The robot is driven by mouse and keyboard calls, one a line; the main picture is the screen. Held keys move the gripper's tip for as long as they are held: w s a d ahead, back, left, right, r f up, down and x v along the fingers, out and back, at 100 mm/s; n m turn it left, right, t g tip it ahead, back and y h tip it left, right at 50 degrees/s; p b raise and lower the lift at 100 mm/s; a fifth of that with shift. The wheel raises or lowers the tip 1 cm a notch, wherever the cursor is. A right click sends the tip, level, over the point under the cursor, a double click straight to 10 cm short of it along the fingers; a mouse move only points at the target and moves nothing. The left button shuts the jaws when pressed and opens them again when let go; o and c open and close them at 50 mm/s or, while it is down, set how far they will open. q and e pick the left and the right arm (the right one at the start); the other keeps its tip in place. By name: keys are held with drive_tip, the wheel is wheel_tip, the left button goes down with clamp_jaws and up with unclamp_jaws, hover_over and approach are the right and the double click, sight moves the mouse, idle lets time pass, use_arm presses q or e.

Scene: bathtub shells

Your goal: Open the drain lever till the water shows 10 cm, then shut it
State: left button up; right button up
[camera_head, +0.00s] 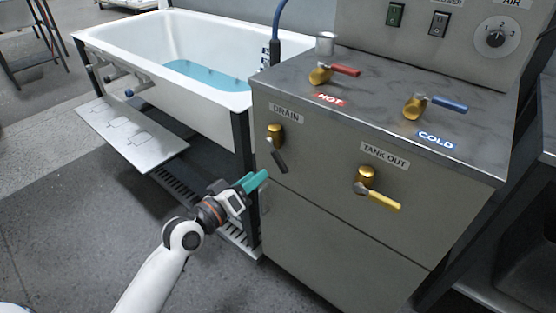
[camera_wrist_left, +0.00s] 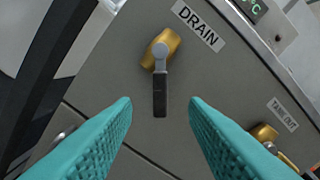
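The drain lever (camera_head: 278,158) is on the cabinet front under the DRAIN label (camera_head: 285,113). It has a brass body and a black handle that points down and slightly right in the head view. In the left wrist view the handle (camera_wrist_left: 160,95) lies between and beyond the fingers. My left gripper (camera_head: 256,181) is open, with teal fingers (camera_wrist_left: 160,105) apart on either side of the handle, not seen touching it. The white tub (camera_head: 185,95) holds shallow blue water (camera_head: 205,74). A depth scale (camera_head: 265,55) at its right end is too small to read. My right gripper is not in view.
The TANK OUT valve with a yellow handle (camera_head: 377,197) sits right of the drain lever. Red HOT (camera_head: 345,70) and blue COLD (camera_head: 448,103) levers stand on the cabinet top. A dark tub post (camera_head: 241,150) is close to my left gripper. Floor space is open at lower left.

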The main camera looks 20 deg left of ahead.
sight(276, 161)
use_arm(q)
drive_tip(key=x, duration=0.9)
drive_tip(key=shift+w+d+b, duration=0.1)
drive_tip(key=shift+w+b, duration=0.1)
drive_tip(key=shift+b, duration=0.15)
drive_tip(key=shift+c, duration=0.3)
clamp_jaws()
